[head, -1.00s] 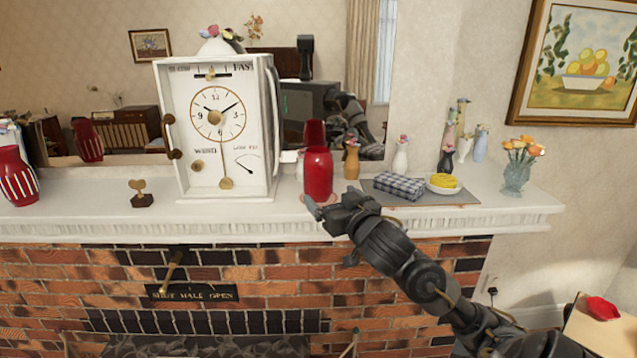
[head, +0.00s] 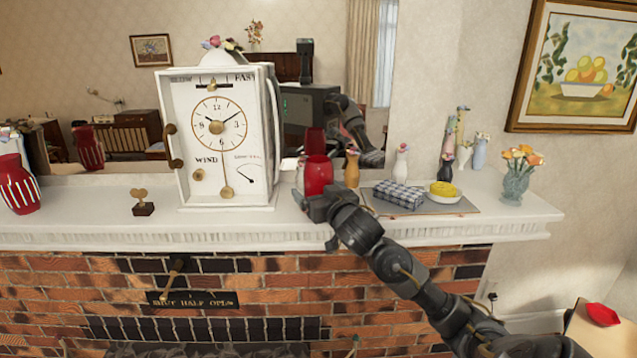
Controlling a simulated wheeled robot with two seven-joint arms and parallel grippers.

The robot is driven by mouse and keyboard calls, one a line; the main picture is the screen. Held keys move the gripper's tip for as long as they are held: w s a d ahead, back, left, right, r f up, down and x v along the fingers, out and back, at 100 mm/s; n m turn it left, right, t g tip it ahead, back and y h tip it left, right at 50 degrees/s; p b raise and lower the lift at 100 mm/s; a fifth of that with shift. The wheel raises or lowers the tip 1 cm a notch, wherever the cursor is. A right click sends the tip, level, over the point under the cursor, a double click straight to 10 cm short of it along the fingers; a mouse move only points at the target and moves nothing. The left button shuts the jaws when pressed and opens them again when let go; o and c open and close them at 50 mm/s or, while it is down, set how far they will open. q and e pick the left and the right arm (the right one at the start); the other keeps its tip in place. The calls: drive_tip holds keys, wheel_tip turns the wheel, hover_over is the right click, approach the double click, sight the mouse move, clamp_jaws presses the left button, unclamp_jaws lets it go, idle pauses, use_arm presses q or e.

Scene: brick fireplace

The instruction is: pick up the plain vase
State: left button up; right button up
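The plain red vase (head: 319,172) stands upright on the white mantel, just right of the clock. Its lower part is hidden behind my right gripper (head: 312,215). My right arm reaches in from the lower right, and the gripper is in front of the vase at the mantel's front edge. Its fingers look apart, with nothing seen between them; whether it touches the vase cannot be told. A red vase with white stripes (head: 18,186) stands at the far left. My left gripper is not in view.
The white clock (head: 222,140) stands close left of the vase. A small brown vase (head: 352,169), a checked cloth (head: 398,195) and a bowl with yellow contents (head: 444,193) are to its right. A mirror behind reflects the vase and my arm.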

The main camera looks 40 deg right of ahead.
drive_tip(key=c, duration=1.3)
drive_tip(key=shift+r, duration=0.1)
